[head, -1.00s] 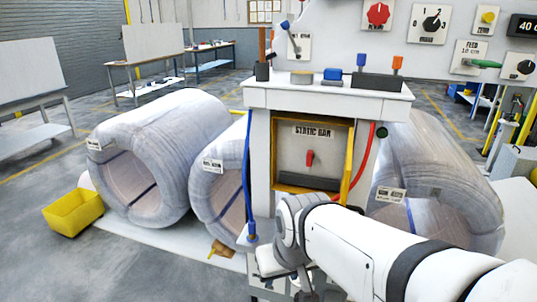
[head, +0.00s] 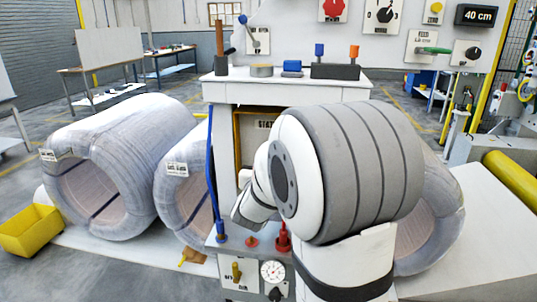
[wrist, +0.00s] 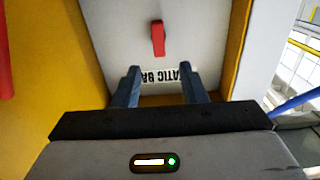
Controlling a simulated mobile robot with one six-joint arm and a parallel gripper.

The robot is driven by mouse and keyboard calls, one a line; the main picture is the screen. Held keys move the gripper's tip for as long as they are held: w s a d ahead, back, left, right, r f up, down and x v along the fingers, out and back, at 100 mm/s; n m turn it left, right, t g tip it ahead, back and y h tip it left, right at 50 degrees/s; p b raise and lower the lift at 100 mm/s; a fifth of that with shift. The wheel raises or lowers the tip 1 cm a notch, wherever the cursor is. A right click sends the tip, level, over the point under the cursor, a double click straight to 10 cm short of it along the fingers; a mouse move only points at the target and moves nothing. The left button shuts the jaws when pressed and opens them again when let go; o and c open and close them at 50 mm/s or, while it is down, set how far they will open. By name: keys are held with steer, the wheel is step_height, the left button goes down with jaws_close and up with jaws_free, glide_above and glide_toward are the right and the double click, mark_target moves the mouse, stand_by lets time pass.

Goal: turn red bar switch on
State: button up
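The red bar switch (wrist: 157,38) shows in the wrist view as a small red lever on a pale panel (wrist: 115,35), standing lengthwise in the picture. A static bar label (wrist: 160,76) appears upside down beneath it, partly covered by my fingers. My gripper (wrist: 159,69) is open and empty, its two fingers apart, with the lever beyond the tips and roughly centred between them. No contact shows. In the head view, my arm hides the switch and most of the panel; only the left part of its label (head: 266,124) shows. The gripper fingers are hidden there.
Yellow frame sides (wrist: 50,70) flank the panel, and a red piece (wrist: 4,55) lies at the left edge. In the head view, a white bench top (head: 240,88) with tools is above the panel; a lower control box (head: 238,241) and wrapped coils (head: 120,165) stand nearby.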

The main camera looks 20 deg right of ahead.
steer(key=p+x, duration=0.1)
steer(key=x, duration=0.6)
steer(key=shift+w, duration=0.2)
steer(key=shift+d, duration=0.1)
jaws_close()
